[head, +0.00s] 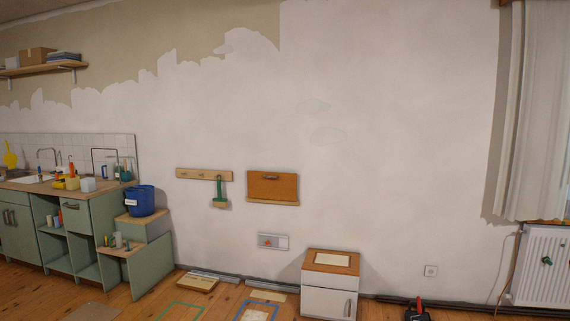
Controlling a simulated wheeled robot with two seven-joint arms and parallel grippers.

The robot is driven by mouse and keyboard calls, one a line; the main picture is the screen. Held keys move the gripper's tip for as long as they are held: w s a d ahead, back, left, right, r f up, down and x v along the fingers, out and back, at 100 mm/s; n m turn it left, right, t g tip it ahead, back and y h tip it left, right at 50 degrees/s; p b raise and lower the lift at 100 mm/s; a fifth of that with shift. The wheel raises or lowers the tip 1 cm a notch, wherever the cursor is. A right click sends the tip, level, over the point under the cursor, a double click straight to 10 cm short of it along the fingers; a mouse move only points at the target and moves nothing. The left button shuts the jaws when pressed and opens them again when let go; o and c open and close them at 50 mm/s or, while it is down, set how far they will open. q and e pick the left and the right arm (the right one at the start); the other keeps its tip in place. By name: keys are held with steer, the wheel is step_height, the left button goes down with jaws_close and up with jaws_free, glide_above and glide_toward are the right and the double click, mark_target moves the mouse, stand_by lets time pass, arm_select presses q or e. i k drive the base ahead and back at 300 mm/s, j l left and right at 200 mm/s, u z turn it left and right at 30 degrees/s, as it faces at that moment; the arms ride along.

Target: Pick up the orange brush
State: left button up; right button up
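A small upright orange item (71,168) stands among other things on the counter at the left; it may be the orange brush, but it is too small to tell. A green brush-like tool (220,190) hangs from the wooden wall rail (190,174). Neither of my grippers shows in the head view.
The green kitchen unit (82,240) with sink and open shelves fills the left. A white cabinet (329,285) stands by the wall. A black and red object (417,312) is at the bottom edge. Some wooden floor is clear.

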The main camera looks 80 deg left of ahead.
mark_target(70, 165)
steer(key=j+u, duration=1.15)
steer(key=u, duration=0.15)
steer(key=i+j+u, duration=0.2)
steer(key=j+u, duration=0.25)
steer(key=i+j+u, duration=0.25)
steer(key=u, duration=0.25)
steer(key=i+j+u, duration=0.45)
steer(key=i+u, duration=0.25)
steer(key=u, duration=0.25)
steer(key=i+u, duration=0.7)
steer(key=u, duration=0.25)
steer(key=i+j+u, duration=0.1)
steer(key=i+u, duration=0.25)
steer(key=i+l+u, duration=0.1)
steer(key=i+u, duration=0.3)
steer(key=i, duration=0.2)
steer(key=i+j+z, duration=0.4)
steer(key=i, duration=0.25)
steer(key=i+j+z, duration=0.4)
steer(key=i+j, duration=0.15)
steer(key=i+j+z, duration=0.1)
steer(key=i+j, duration=0.25)
steer(key=i+j+z, duration=0.1)
steer(key=i+j, duration=0.25)
steer(key=j, duration=0.25)
